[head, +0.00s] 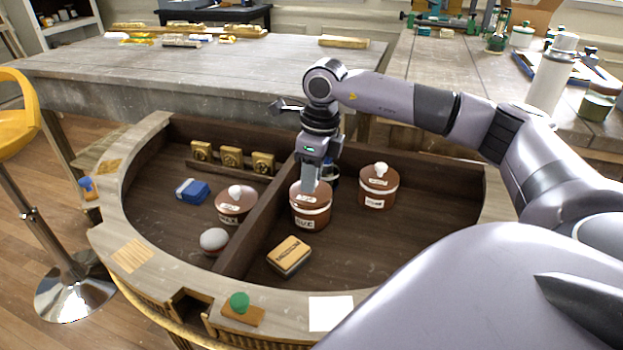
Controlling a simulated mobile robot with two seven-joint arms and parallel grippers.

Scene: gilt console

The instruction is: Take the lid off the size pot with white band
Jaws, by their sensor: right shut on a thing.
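A brown pot (311,217) with a pale band and a front label stands in the right-hand compartment of the curved console, against the divider. Its brown lid (325,196) appears seated on it. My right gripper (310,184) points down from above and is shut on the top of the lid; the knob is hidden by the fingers. A similar pot (375,200) with a pale knob stands to the right. Another lidded pot (232,212) stands left of the divider. My left gripper is not in view.
The divider (262,220) runs close along the held pot's left. A dark blue item (331,172) stands just behind it. A wooden-topped block (289,256) lies in front. The compartment floor (430,215) is clear at right.

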